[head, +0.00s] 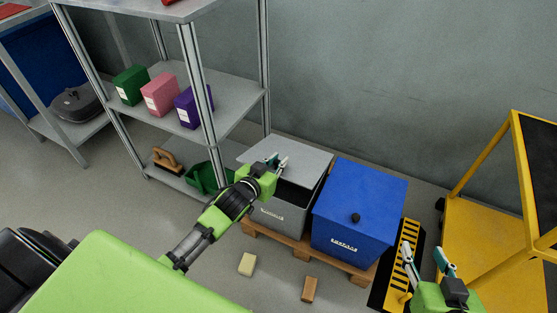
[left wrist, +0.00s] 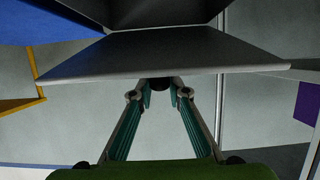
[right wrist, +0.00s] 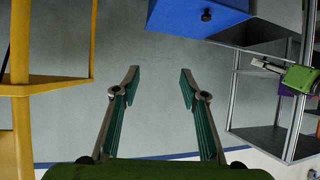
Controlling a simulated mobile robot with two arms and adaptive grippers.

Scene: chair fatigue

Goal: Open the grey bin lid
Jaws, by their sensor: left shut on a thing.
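The grey bin (head: 287,214) stands on a wooden pallet, left of the blue bin. Its grey lid (head: 308,160) is raised at the front, with a dark gap showing between lid and bin. My left gripper (head: 278,160) is at the lid. In the left wrist view the lid (left wrist: 160,55) spans the picture and the fingertips (left wrist: 159,92) are closed around its dark knob (left wrist: 159,84). My right gripper (head: 428,257) is open and empty, right of the blue bin; its fingers stand apart in the right wrist view (right wrist: 160,78).
The blue bin (head: 358,210) has a shut lid with a black knob. A metal shelf (head: 235,105) stands behind on the left. A yellow cart (head: 480,240) is on the right. A pale block (head: 247,264) and a brown block (head: 310,289) lie on the floor.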

